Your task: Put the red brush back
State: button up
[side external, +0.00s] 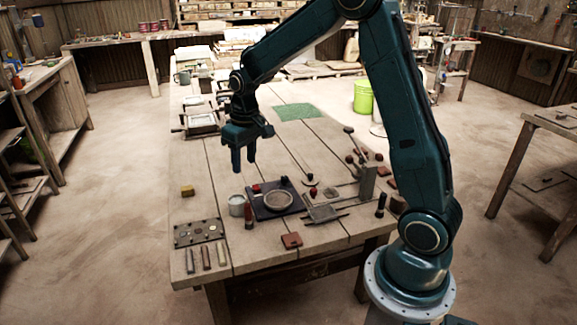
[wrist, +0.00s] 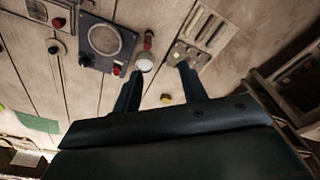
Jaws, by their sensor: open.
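A small dark-red upright piece, which looks like the red brush (side external: 248,216), stands at the front of the table between a pale cup (side external: 237,205) and a dark square plate with a round dish (side external: 278,200). In the wrist view the red piece (wrist: 148,38) shows just past the pale cup (wrist: 145,63). My gripper (side external: 244,166) is open and empty, pointing down above the table, behind and above the cup. Its two fingers (wrist: 157,75) show in the wrist view with the cup between their tips in the picture. It touches nothing that I can see.
A yellow block (side external: 187,190) lies to the left. A holed plate (side external: 198,232) and several sticks (side external: 206,257) lie at the front left. A metal press (side external: 367,184) and a dark upright piece (side external: 381,204) stand at right. A green mat (side external: 297,111) lies farther back.

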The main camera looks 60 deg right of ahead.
jog(key=s+a+r+t, duration=0.2)
jog(key=s+a+r, duration=0.4)
jog(key=s+r, duration=0.45)
jog(key=s+a+r+t, duration=0.1)
jog(key=s+a, duration=0.1)
jog(key=s, duration=0.5)
jog(key=s+a+r+n+t, duration=0.1)
jog(key=s+a, duration=0.2)
jog(key=s, duration=0.5)
jog(key=shift+s+r, duration=0.15)
jog(key=shift+r, duration=0.15)
